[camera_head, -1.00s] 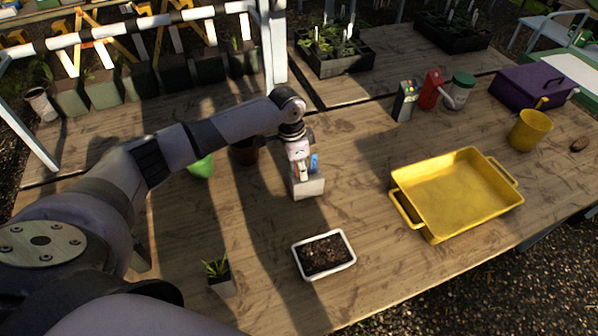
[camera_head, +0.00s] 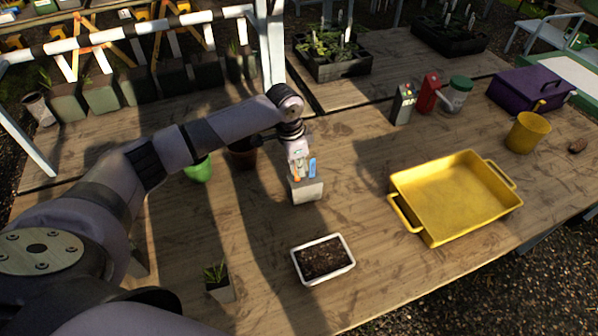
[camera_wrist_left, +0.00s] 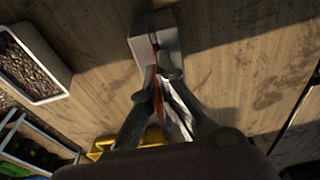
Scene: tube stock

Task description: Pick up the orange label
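A pale grey block-shaped holder (camera_head: 307,190) stands on the wooden table with upright labels in its top. The orange label (camera_head: 296,171) is at its left side and a blue label (camera_head: 312,168) is to the right. My left gripper (camera_head: 298,158) points down over the holder at the orange label. In the left wrist view the fingers (camera_wrist_left: 161,76) are close together, with the orange label (camera_wrist_left: 158,100) between them and blue and white strips beside it. The fingers partly hide the labels, and whether they press on the orange one is unclear. My right gripper is not in view.
A white tray of soil (camera_head: 324,278) lies in front of the holder, and a yellow tray (camera_head: 410,222) to the right. A green pot (camera_head: 199,170) and a brown pot (camera_head: 243,156) stand left. A small potted plant (camera_head: 219,290) is near the front.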

